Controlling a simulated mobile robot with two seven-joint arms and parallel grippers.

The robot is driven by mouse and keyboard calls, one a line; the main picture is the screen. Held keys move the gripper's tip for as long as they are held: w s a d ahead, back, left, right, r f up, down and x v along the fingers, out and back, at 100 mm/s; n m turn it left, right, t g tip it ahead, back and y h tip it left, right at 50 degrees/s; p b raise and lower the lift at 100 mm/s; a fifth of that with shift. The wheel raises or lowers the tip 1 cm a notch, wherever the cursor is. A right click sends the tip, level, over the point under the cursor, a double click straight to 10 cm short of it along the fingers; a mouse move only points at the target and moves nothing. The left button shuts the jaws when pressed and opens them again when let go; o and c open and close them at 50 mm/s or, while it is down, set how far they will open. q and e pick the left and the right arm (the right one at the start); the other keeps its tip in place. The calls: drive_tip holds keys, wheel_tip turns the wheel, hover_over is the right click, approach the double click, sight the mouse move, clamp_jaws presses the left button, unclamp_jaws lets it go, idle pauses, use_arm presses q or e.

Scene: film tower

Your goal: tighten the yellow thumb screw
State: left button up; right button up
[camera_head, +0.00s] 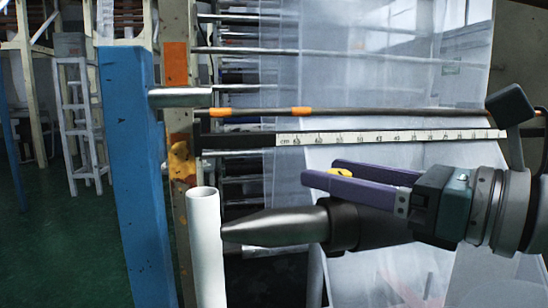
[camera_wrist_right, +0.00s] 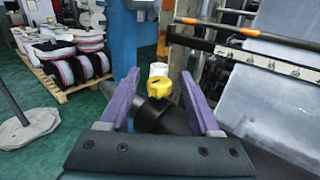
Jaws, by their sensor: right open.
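The yellow thumb screw (camera_head: 340,172) shows just above a dark metal cone with a thick collar (camera_head: 285,223). In the right wrist view the screw (camera_wrist_right: 159,88) stands upright over the dark round part (camera_wrist_right: 160,116). My right gripper (camera_head: 320,171) has two purple fingers, spread apart. In the right wrist view its fingers (camera_wrist_right: 158,82) lie on both sides of the screw, with a gap on each side. The screw's lower end is hidden. My left gripper is not in view.
A white tube (camera_head: 206,250) stands upright at the cone's tip. A blue post (camera_head: 130,170) is to its left. A measuring scale (camera_head: 390,136) and rollers cross behind, with clear film (camera_head: 400,75) hanging there. A pallet of rolls (camera_wrist_right: 75,85) is on the green floor.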

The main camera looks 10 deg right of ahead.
drive_tip(key=x, duration=0.3)
drive_tip(key=shift+w+a, duration=0.2)
clamp_jaws()
idle(0.4)
